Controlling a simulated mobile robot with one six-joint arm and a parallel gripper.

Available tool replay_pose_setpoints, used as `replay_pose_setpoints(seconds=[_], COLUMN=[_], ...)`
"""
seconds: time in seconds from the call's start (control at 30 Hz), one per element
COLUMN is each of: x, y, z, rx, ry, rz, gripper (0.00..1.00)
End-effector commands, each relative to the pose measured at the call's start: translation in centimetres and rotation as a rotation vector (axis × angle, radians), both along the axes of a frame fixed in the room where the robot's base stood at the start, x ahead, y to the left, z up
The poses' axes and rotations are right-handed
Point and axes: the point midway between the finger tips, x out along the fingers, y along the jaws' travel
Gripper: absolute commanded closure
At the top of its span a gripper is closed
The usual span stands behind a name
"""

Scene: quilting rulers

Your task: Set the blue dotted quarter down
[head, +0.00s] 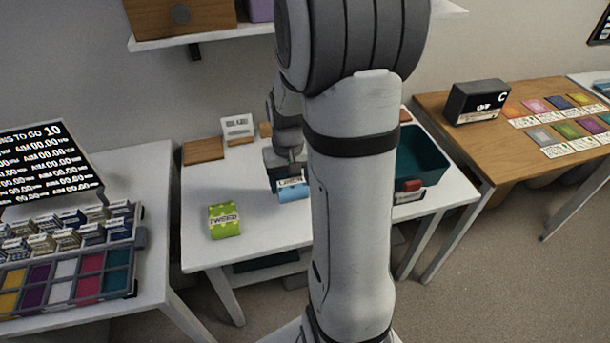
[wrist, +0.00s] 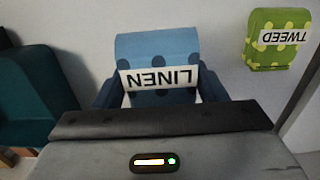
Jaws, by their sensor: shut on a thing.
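The blue dotted quarter (wrist: 158,46) is a folded blue bundle with darker dots and a white band that reads LINEN. My gripper (wrist: 158,95) is shut on it, with a dark finger at each side. In the head view the blue dotted quarter (head: 293,193) shows below my gripper (head: 288,180), over the white middle table (head: 205,262). I cannot tell whether its underside touches the table. My arm hides part of the table to its right.
A green dotted quarter (head: 224,220) marked TWEED lies on the table to the left, with bare tabletop between. A teal bin (head: 425,160) stands at the right. Wooden boards (head: 203,150) and a white sign (head: 238,127) are at the back. A shelf (head: 225,34) hangs above.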

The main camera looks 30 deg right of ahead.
Motion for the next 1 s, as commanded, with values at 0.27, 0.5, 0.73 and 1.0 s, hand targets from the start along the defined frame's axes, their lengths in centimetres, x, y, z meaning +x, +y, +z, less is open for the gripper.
replay_pose_setpoints(seconds=[0.27, 0.5, 0.73, 1.0], x=[-0.1, -0.2, -0.1, -0.1], y=[-0.2, -0.2, -0.3, -0.3], z=[-4.4, -7.0, -8.3, -8.7], rx=[0.001, 0.002, 0.000, 0.000], ry=[0.003, 0.006, 0.000, 0.000], rz=[-0.006, -0.007, -0.007, -0.008], gripper=[0.58, 0.58, 0.58, 0.34])
